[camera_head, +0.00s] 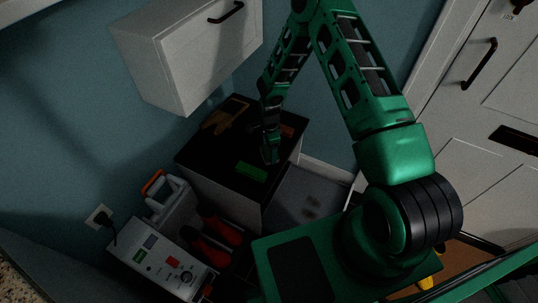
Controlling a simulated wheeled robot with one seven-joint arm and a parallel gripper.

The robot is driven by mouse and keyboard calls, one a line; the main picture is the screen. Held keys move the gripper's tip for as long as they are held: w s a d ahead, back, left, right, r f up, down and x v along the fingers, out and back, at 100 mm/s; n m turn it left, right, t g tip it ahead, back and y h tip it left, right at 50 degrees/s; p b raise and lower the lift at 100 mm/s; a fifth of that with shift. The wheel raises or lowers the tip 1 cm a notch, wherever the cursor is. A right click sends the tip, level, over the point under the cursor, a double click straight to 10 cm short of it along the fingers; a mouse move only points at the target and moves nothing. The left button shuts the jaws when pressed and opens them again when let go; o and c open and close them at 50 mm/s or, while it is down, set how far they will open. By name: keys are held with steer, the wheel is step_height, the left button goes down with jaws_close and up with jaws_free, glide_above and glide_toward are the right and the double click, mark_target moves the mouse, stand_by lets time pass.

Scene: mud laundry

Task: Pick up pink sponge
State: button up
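My gripper (270,158) points down over the dark top of a low white cabinet (205,155). It is small and dark here, and the gap between its fingers cannot be made out. I cannot pick out a clearly pink sponge. A small reddish-orange piece (287,131) lies just right of my gripper, partly hidden behind it; it may be the sponge, but its colour is unclear in the dim light. A green flat block (252,172) lies to the left of and nearer than the fingertips, at the cabinet top's front edge.
A tan glove-like item (224,117) lies at the back left of the cabinet top. A white wall cabinet (190,50) hangs above. Red boots (215,235), an orange-handled white container (165,195) and a white panelled box (160,262) stand below left. A white door (485,110) is right.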

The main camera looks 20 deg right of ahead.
mark_target(269, 151)
steer(key=shift+r, duration=0.15)
steer(key=shift+c, duration=0.5)
steer(key=shift+r, duration=0.65)
step_height(269, 151, up, 3)
steer(key=shift+f, duration=0.2)
steer(key=s+a+r, duration=0.6)
steer(key=a, duration=0.4)
steer(key=shift+r, duration=0.4)
steer(key=shift+o, duration=0.7)
